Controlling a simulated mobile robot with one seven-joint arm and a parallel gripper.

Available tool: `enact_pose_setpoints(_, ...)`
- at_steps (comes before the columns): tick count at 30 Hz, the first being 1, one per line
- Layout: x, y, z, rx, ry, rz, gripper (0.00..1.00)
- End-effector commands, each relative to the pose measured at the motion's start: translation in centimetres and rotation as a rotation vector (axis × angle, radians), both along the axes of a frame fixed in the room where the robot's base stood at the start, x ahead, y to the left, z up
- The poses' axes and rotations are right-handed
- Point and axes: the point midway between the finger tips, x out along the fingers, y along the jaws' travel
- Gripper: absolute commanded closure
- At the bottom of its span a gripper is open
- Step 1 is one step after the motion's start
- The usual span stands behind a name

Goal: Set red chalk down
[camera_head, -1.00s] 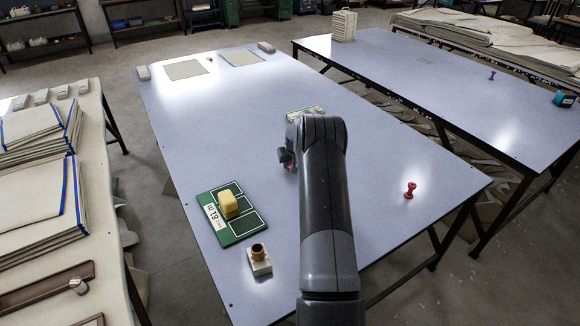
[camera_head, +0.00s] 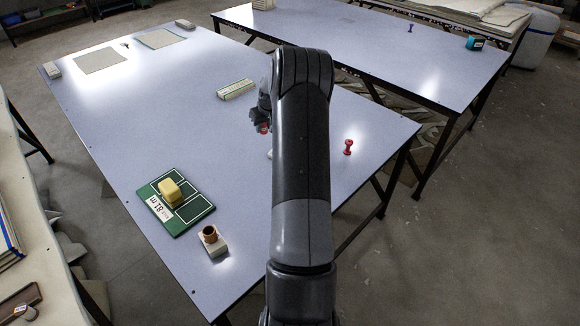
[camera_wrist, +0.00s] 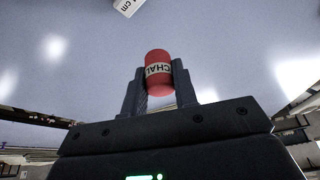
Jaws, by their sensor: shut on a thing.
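The red chalk (camera_wrist: 158,72) has a pale label reading "CHAL". In the wrist view it stands between the two dark fingers of my gripper (camera_wrist: 160,84), which is shut on it. In the head view the chalk's red end (camera_head: 264,128) shows just below my gripper (camera_head: 261,122), at the left of my arm. The gripper is over the pale blue table (camera_head: 130,115); the gap between chalk and table cannot be told. My arm hides part of the table behind it.
A green board (camera_head: 194,213) with a yellow block (camera_head: 171,192) lies front left. A pale block with a brown ring (camera_head: 213,240) is near the front edge. A green-and-white bar (camera_head: 236,89) lies beyond my gripper. A red pin-shaped piece (camera_head: 348,147) stands at the right.

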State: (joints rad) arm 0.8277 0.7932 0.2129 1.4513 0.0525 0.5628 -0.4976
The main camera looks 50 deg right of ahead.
Motion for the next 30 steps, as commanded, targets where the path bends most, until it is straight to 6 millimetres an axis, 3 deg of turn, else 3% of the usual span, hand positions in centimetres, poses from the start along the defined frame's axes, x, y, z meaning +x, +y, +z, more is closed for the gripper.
enact_pose_setpoints(4,-4.9,-2.3,0.0,0.012,0.001,-0.006,0.96)
enact_pose_setpoints(12,-13.3,-4.5,0.0,0.021,-0.003,0.007,0.96)
enact_pose_setpoints(20,-21.0,-4.9,0.2,0.018,-0.008,0.026,0.96)
enact_pose_setpoints(30,-30.1,-3.6,0.4,0.0,-0.007,0.06,0.96)
